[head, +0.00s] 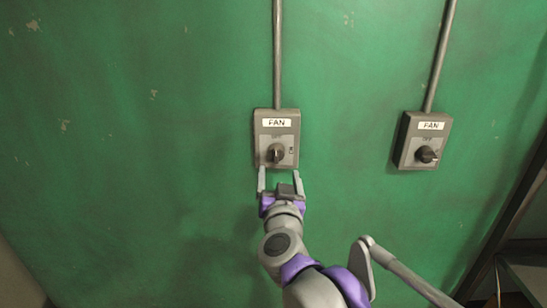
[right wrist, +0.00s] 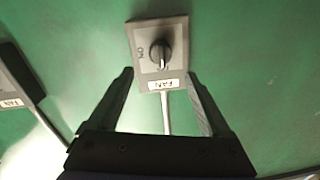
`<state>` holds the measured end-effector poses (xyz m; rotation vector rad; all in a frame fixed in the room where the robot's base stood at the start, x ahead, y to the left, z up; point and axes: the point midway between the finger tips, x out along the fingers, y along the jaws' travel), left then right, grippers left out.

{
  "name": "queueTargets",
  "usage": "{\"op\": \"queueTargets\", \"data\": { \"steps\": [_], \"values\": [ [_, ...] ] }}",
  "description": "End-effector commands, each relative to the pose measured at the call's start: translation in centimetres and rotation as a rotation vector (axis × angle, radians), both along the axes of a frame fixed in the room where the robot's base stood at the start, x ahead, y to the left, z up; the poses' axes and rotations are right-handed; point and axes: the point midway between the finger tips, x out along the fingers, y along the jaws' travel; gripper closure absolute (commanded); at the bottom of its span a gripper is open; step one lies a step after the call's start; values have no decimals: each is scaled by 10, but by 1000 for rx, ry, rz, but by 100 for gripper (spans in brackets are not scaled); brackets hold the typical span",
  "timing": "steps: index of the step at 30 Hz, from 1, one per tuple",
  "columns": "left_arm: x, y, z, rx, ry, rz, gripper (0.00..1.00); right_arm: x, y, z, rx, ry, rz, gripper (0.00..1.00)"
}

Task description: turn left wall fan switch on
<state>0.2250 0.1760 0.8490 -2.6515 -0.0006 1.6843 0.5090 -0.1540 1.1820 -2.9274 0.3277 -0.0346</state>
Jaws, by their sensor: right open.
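The left fan switch (head: 264,138) is a grey box on the green wall with a white FAN label and a dark rotary knob (head: 276,153). The knob's grip stands about upright in the head view, and a mark shows to its right. In the right wrist view the same switch (right wrist: 147,36) is upside down, with its knob (right wrist: 160,53) ahead of the fingers and an ON mark beside it. My right gripper (head: 279,172) is open just below the knob, its fingers spread to either side. I see nothing between the fingertips. My left gripper is not in view.
A second FAN switch (head: 424,140) with a dark knob is on the wall to the right. A conduit (head: 277,55) runs up from the left switch and another (head: 440,55) from the right one. A dark metal frame (head: 508,215) stands at the right edge. The wall between the switches is clear.

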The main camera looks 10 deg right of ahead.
Motion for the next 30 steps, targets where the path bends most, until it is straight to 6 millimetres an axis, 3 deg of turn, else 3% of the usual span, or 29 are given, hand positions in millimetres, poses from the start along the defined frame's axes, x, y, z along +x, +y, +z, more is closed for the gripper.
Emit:
{"op": "queueTargets", "data": {
  "steps": [6, 12, 25, 26, 30],
  "values": [
    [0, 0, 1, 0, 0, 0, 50, 43, -11, 1, 0, -1, -2, 18],
    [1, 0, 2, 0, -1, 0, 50, 71, -17, 1, 0, -1, 0, 18],
    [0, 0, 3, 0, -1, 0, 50, 83, -19, 0, 0, 0, 2, 18],
    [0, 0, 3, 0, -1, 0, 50, 83, -19, 0, 0, 0, 2, 20],
    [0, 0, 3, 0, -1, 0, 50, 83, -19, 0, 0, 0, 2, 45]
  ]
}}
